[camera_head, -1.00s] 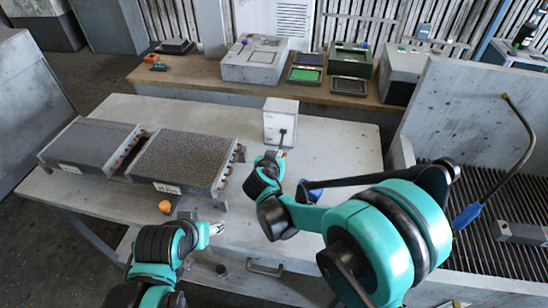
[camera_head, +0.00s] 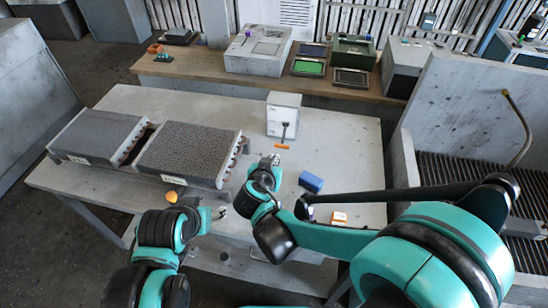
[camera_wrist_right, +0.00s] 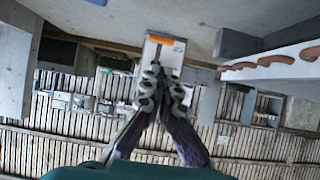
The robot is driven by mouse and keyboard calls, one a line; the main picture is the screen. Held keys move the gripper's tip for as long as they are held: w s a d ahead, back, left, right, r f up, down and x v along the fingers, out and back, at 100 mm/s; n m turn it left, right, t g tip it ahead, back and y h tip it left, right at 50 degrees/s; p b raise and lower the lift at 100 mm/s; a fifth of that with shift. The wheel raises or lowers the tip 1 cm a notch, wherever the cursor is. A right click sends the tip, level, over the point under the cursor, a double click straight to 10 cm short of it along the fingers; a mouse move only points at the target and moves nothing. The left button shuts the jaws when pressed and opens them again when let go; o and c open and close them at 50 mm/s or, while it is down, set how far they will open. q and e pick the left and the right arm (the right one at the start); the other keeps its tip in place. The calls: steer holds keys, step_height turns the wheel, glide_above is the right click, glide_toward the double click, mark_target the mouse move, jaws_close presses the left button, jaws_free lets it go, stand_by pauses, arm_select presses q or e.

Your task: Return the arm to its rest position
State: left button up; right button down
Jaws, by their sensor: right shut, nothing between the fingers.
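My right gripper (camera_head: 276,159) is at the middle of the grey workbench (camera_head: 345,150), in front of a white box (camera_head: 283,112) with a dark lever-like part and an orange strip (camera_head: 282,146) at its lower front. The gripper is shut and empty, apart from the box. In the right wrist view its fingers (camera_wrist_right: 160,72) are together, with the box (camera_wrist_right: 172,50) and orange strip (camera_wrist_right: 166,40) beyond them. My right arm comes in from the right, bent low over the bench. My left gripper (camera_head: 222,212) is low at the bench's front; its fingers are too small to judge.
Two finned heat-exchanger blocks (camera_head: 188,155) lie on the bench's left. A blue block (camera_head: 311,182), a small orange-and-white item (camera_head: 339,217) and an orange knob-like piece (camera_head: 171,196) are near the arms. A walled grating (camera_head: 465,185) stands right; a wooden shelf (camera_head: 210,68) runs behind.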

steer(key=shift+d, duration=0.1)
steer(key=s+d+r+g, duration=0.1)
steer(key=s+d+g, duration=0.15)
steer(key=d, duration=0.35)
steer(key=s+d+r+g, duration=0.1)
steer(key=s+d, duration=0.3)
steer(key=d, duration=0.3)
steer(key=s+d+n+g+y, duration=0.1)
steer(key=s+d, duration=0.4)
steer(key=s, duration=0.7)
steer(key=shift+s+d+n+y, duration=0.15)
steer(key=shift+d+n+y, duration=0.25)
steer(key=shift+n+y, duration=0.2)
steer(key=shift+r, duration=0.1)
